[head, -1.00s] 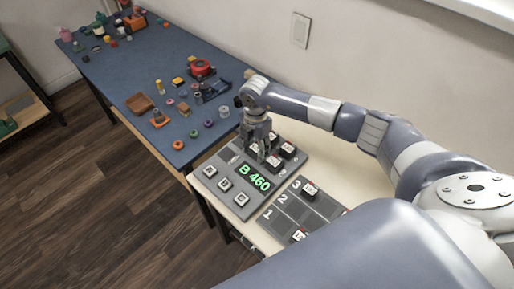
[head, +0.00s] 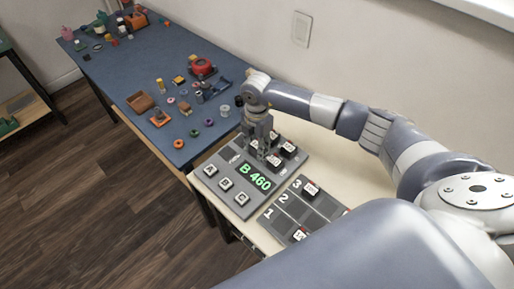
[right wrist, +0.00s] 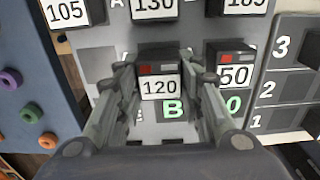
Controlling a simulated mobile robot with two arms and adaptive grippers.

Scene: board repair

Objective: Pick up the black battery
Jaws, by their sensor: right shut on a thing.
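My right gripper (head: 262,148) reaches down over the grey board (head: 225,166). In the right wrist view my right gripper (right wrist: 160,82) has its fingers on both sides of a black battery with a white "120" label (right wrist: 160,87) and a small red mark, and is shut on it. The battery looks to be still at the board; whether it is lifted clear I cannot tell. Another black battery, its label partly hidden and reading "50" (right wrist: 235,75), stands just right of it. My left gripper is not in view.
Batteries labelled 105 (right wrist: 68,10) and 130 (right wrist: 154,8) stand beyond. The board has a green "B 460" display (head: 255,177) and lettered buttons (head: 226,184). A tray numbered 1 to 3 (head: 286,213) lies to its right. The blue table (head: 130,75) holds small parts.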

